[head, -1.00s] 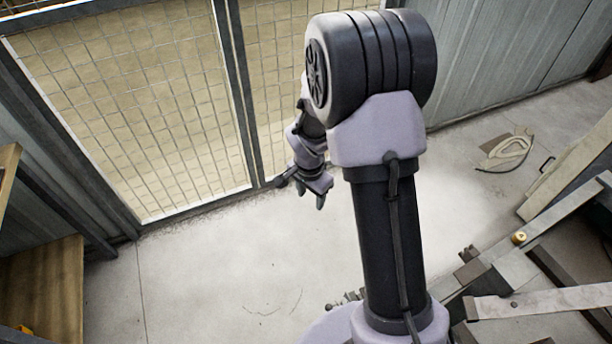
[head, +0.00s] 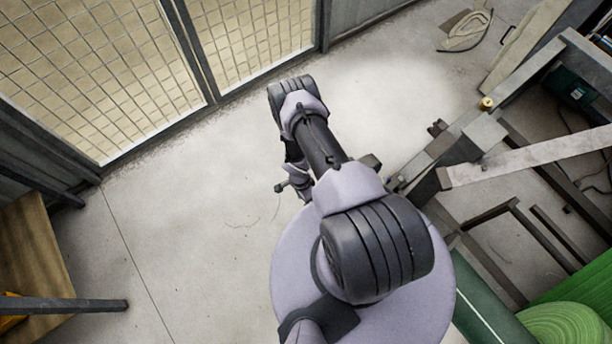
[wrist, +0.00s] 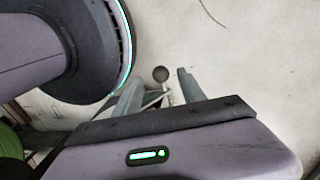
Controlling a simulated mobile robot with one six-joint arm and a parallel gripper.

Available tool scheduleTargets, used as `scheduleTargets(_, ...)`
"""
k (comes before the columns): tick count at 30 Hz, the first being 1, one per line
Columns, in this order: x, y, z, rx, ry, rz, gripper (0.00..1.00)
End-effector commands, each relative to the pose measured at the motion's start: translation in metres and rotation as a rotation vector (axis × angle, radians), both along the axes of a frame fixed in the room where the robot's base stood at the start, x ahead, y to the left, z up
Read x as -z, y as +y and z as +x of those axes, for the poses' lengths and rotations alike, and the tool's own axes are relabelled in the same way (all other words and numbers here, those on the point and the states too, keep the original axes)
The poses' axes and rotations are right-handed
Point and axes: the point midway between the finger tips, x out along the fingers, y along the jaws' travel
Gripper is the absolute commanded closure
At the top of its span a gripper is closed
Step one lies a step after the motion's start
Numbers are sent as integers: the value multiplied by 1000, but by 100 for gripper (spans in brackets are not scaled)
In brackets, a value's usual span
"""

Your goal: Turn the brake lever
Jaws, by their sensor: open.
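In the wrist view, a dark round ball knob (wrist: 161,74) on a thin pale rod shows between and just beyond my fingers; it looks like the brake lever. My gripper (wrist: 159,80) is open, with one grey finger on each side of the knob as seen from the wrist. I cannot tell whether a finger touches it. The lower rod is hidden behind the gripper body.
The machine's grey metal frame (head: 540,150), with a brass knob (head: 487,103), stands to the right. A green roll (head: 565,325) lies at lower right. A wooden bench (head: 35,245) is at left, a mesh fence (head: 90,75) behind. The pale floor (head: 190,200) between is clear.

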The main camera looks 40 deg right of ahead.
Motion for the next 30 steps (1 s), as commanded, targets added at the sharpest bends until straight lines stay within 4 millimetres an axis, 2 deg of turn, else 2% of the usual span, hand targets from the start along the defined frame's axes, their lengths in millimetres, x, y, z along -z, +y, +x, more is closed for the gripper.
scheduleTargets(1,17,0,-2,-1,1,0,52)
scheduleTargets(6,36,0,-6,0,0,0,52)
scheduleTargets(16,39,0,-7,-1,0,0,52)
scheduleTargets(17,39,0,-7,-1,0,0,54)
scheduleTargets(24,39,0,-7,-1,0,0,100)
scheduleTargets(30,39,0,-7,-1,1,0,100)
